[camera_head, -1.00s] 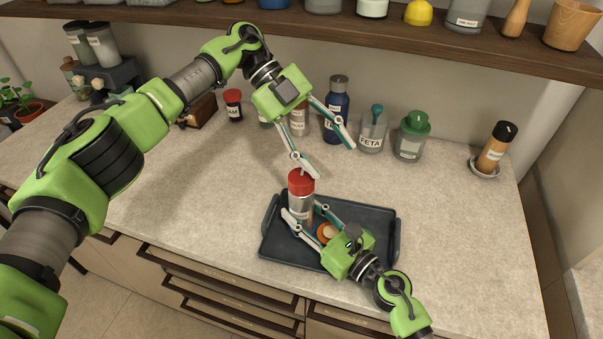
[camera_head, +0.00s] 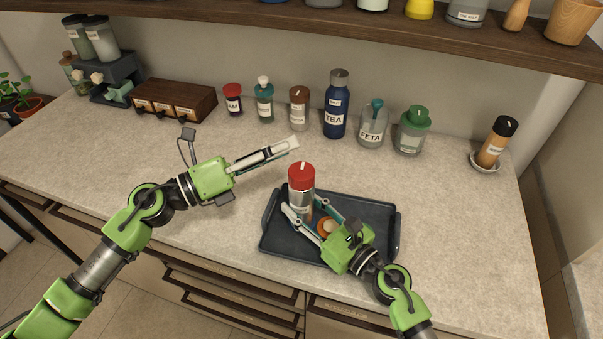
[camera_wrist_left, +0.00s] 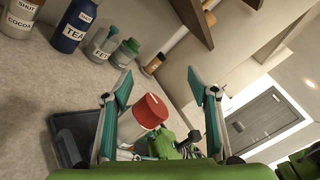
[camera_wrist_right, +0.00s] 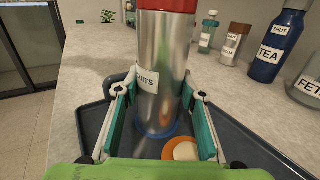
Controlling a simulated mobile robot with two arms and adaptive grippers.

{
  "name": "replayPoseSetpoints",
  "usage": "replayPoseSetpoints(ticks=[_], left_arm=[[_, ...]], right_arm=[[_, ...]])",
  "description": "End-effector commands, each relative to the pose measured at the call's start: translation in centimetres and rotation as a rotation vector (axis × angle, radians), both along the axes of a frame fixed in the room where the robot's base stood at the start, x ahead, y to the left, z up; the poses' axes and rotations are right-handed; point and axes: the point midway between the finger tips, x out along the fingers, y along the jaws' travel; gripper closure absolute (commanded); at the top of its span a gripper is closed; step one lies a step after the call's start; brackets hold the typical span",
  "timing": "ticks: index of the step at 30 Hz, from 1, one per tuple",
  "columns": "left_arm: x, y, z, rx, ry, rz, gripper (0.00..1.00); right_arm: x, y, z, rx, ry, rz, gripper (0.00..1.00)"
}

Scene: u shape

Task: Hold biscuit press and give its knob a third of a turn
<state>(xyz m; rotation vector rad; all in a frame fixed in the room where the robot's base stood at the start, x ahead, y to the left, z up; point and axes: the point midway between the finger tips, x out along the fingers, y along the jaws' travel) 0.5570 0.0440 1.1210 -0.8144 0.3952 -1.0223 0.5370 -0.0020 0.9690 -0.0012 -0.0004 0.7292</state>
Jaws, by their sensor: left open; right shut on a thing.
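The biscuit press is a silver cylinder (camera_head: 299,203) with a red knob (camera_head: 302,175) on top that bears a white mark. It stands upright on a dark tray (camera_head: 355,203). My right gripper (camera_head: 303,213) is shut on its body low down, and the right wrist view shows the fingers on both sides of the cylinder (camera_wrist_right: 163,75). My left gripper (camera_head: 296,144) is open and empty, up and left of the knob. In the left wrist view the red knob (camera_wrist_left: 150,111) lies between and beyond the open fingers (camera_wrist_left: 165,85).
An orange-rimmed disc (camera_head: 327,227) lies on the tray beside the press. Labelled jars and a blue tea bottle (camera_head: 336,110) line the wall, with a wooden shelf (camera_head: 330,30) overhead. The counter left of the tray is clear.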

Motion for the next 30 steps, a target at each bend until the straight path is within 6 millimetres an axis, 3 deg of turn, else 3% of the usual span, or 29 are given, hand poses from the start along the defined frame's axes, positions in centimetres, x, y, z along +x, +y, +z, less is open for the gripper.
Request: replayPoseSetpoints(ticks=[6,15,23,30], left_arm=[[-4.1,2.8,-3.1,0.219,-0.317,0.072,0.46],[-7.9,5.2,-4.9,0.465,-0.632,0.119,0.46],[-8.1,4.8,-5.1,0.516,-0.699,0.123,0.46],[-5.8,1.7,-5.0,0.513,-0.699,0.125,0.46]], right_arm=[[0.0,0.0,0.0,-0.001,0.001,0.0,0.97],[0.0,0.0,0.0,-0.001,0.001,0.001,0.97],[0.0,0.0,0.0,0.0,0.0,0.001,0.97],[0.0,0.0,0.0,0.0,0.0,0.001,0.97]])
